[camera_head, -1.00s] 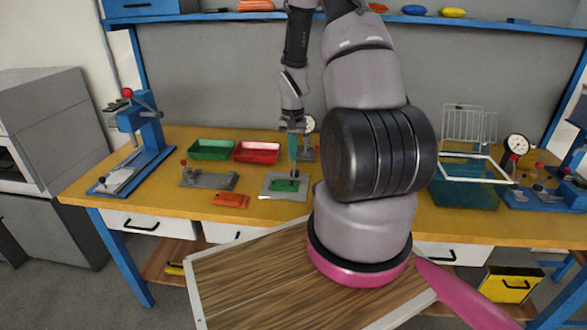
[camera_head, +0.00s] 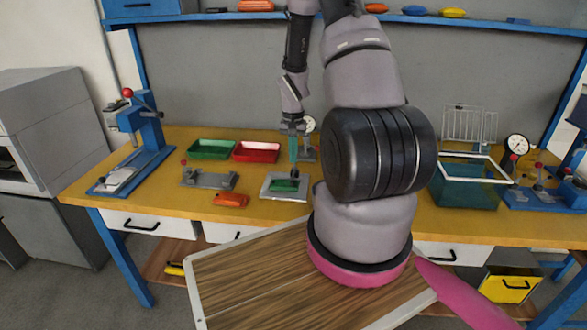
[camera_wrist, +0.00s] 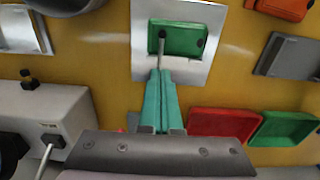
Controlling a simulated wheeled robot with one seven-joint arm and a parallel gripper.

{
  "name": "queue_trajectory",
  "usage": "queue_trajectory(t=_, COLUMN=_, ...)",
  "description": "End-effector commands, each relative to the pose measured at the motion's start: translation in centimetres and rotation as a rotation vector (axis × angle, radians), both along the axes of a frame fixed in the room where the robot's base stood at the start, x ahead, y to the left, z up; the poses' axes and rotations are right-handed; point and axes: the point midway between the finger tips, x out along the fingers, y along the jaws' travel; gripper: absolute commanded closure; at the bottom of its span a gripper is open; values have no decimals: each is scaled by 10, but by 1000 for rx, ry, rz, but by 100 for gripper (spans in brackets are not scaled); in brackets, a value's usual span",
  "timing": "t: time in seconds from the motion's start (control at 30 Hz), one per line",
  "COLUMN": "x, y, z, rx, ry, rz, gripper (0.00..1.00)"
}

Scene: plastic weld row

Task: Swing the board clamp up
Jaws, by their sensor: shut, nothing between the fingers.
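The green board (camera_head: 281,186) lies on a pale metal plate (camera_head: 302,194) on the yellow bench. In the wrist view the board (camera_wrist: 183,47) sits near the top centre of its plate (camera_wrist: 143,70). The board clamp appears there as a thin grey rod (camera_wrist: 161,42) lying over the board, with a dark tip on the board's face. My gripper (camera_head: 294,163) is above the back of the plate. Its teal fingers (camera_wrist: 160,74) are shut and empty, close to the rod's near end. I cannot tell whether they touch the rod.
A green tray (camera_head: 211,150) and a red tray (camera_head: 256,152) stand behind and left. A grey fixture (camera_head: 208,180) and an orange part (camera_head: 231,200) lie left of the plate. A dial gauge stand (camera_head: 310,153) is close behind my gripper.

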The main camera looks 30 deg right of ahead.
Motion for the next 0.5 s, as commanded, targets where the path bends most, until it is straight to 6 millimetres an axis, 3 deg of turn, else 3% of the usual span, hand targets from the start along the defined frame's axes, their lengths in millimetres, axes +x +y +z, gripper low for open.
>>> queue_trajectory(t=0.5, x=7, y=-5, z=1, rx=-1, ry=-2, rz=-1, gripper=100)
